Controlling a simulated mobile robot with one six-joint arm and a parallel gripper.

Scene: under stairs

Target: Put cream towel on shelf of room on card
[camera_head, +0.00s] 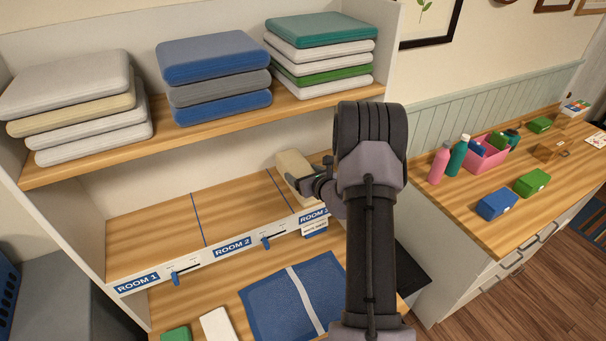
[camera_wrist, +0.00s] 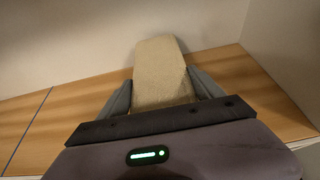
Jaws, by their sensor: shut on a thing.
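The cream towel (camera_head: 293,169) is in my gripper (camera_head: 306,186), at the right section of the middle shelf (camera_head: 235,205), the one labelled ROOM 3. In the wrist view the cream towel (camera_wrist: 162,75) stands between the two fingers of my gripper (camera_wrist: 163,92), which are shut on it. Its far end is near the back wall. I cannot tell whether the towel touches the shelf board. A small card (camera_head: 315,228) hangs below the ROOM 3 label; its writing is too small to read. My arm hides the right end of this shelf.
Folded towel stacks (camera_head: 212,77) fill the shelf above. Blue lines divide the empty ROOM 1 and ROOM 2 sections. A blue mat (camera_head: 268,307), a white towel (camera_head: 217,325) and a green one (camera_head: 176,335) lie below. Bottles and boxes stand on the right counter (camera_head: 450,210).

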